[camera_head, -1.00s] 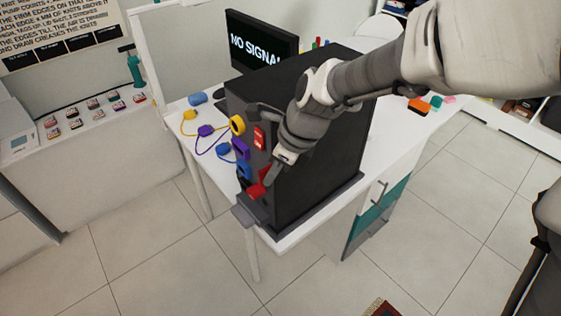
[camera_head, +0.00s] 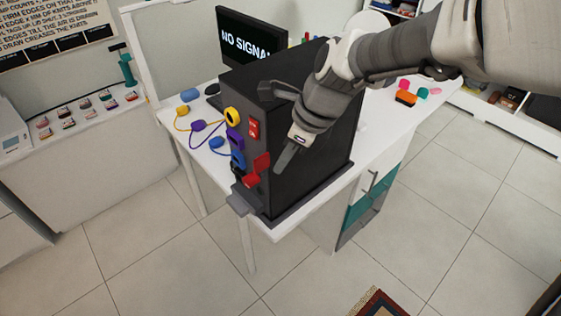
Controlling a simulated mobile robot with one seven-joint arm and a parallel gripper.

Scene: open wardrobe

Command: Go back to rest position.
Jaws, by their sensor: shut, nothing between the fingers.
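My gripper (camera_head: 283,160) is shut and empty. It is in front of the right side of a black box (camera_head: 325,150) that stands on a white table (camera_head: 295,229). My arm comes in from the upper right. The box's front panel carries a red switch (camera_head: 253,129), a yellow ring (camera_head: 231,115), a purple socket (camera_head: 234,138), a blue socket (camera_head: 238,160) and a red lever-like part (camera_head: 258,167) low down. A gap shows between my gripper and the red part. My arm hides the upper right of the box.
A monitor (camera_head: 250,45) reading "NO SIGNAL" stands behind the box. Coloured plugs with cables, including a purple plug (camera_head: 198,126), lie left of it. A drawer unit (camera_head: 369,200) is under the table. A rug (camera_head: 383,303) lies at the bottom. Tiled floor is open at right.

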